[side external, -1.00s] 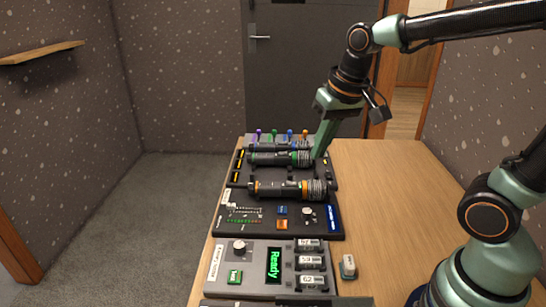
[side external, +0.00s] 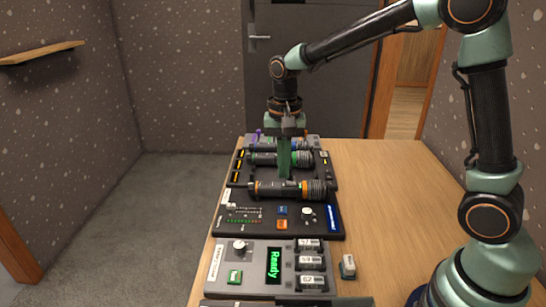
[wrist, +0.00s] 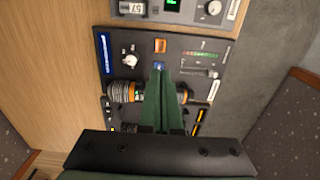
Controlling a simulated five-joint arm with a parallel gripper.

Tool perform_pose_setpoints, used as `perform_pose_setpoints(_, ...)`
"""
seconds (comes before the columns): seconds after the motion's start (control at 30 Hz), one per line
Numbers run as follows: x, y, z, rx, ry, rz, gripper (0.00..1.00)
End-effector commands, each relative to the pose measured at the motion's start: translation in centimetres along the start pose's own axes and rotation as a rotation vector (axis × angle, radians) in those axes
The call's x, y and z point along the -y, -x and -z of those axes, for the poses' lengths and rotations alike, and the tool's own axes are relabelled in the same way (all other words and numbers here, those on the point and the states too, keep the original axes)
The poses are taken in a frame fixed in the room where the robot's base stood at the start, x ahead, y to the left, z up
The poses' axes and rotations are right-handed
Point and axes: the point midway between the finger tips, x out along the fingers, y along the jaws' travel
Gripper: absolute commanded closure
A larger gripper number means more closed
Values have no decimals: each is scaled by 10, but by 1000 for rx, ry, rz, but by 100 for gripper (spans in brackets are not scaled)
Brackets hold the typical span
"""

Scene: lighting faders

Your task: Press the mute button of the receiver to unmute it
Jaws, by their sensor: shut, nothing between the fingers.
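The black receiver panel (side external: 262,233) lies on the table, with a blue button (side external: 282,210), an orange button (side external: 282,224), a white knob (side external: 307,211) and a red-green meter. Which button is mute is too small to read. My gripper (side external: 285,176) is shut and empty, pointing down behind the orange-ringed microphone (side external: 262,189). In the wrist view my gripper (wrist: 160,74) reaches across that microphone (wrist: 122,92), its tips appearing close to the blue button (wrist: 158,66); the orange button (wrist: 160,45) lies just beyond. Whether the tips touch anything cannot be told.
A green-ringed microphone (side external: 265,159) lies behind my gripper. The wooden table (side external: 385,200) is clear to the right.

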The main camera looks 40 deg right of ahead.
Motion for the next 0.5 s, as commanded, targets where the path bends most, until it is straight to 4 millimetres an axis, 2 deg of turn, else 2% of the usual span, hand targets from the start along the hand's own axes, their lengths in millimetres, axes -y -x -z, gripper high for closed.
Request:
perform_pose_setpoints(0.27,0,-3,0,0,1,0,100)
perform_pose_setpoints(0.37,0,-12,0,0,2,-1,100)
perform_pose_setpoints(0.5,-1,-35,0,2,2,-3,100)
